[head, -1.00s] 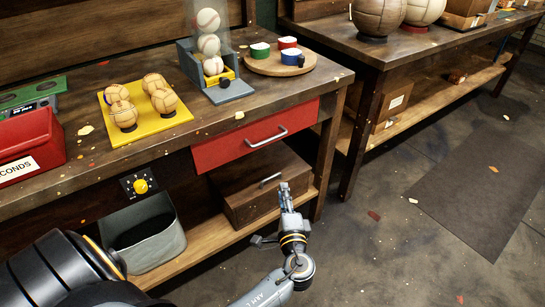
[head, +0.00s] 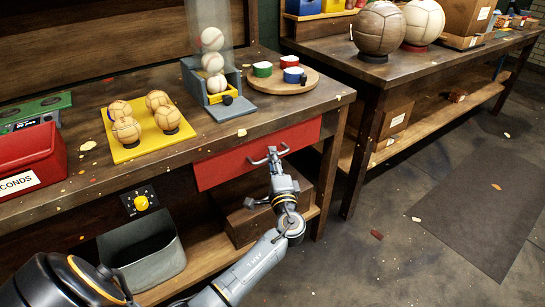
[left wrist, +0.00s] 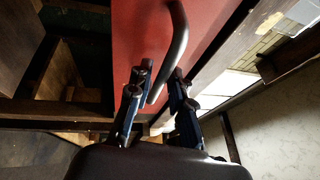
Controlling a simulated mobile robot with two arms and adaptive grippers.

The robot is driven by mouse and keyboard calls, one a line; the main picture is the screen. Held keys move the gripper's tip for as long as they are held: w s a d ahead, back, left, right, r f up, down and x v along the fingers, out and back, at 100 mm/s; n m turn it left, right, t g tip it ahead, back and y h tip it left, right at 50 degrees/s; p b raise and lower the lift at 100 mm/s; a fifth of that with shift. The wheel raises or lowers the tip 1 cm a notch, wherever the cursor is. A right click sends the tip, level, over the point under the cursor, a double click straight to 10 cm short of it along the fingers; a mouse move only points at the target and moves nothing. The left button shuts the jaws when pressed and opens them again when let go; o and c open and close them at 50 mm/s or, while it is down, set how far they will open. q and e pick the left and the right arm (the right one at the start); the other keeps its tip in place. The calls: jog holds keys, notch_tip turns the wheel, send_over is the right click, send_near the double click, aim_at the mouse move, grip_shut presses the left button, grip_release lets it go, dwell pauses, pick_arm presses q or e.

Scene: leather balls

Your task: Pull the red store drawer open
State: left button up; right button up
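The red store drawer (head: 225,167) sits under the front edge of the left workbench, its front flush with the bench. Its grey bar handle is mostly covered by my gripper in the head view; in the left wrist view the curved handle (left wrist: 177,45) stands out from the red drawer front (left wrist: 140,32). My left gripper (head: 270,155) is in front of the drawer at the handle. In the left wrist view the gripper (left wrist: 160,80) has its two fingers spread, with the handle's end between them. I cannot tell whether they touch it. My right gripper is out of view.
A brown lower drawer box (head: 240,217) and a grey bin (head: 145,258) stand on the shelf below. A yellow tray (head: 130,152) of balls, a ball tube stand (head: 240,110) and a round board (head: 304,82) of cups are on top.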

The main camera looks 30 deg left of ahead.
pick_arm(q)
jog(key=shift+w+a+r, duration=0.1)
jog(key=shift+w+a, duration=0.15)
grip_shut()
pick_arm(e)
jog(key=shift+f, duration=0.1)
pick_arm(q)
jog(key=shift+d, duration=0.1)
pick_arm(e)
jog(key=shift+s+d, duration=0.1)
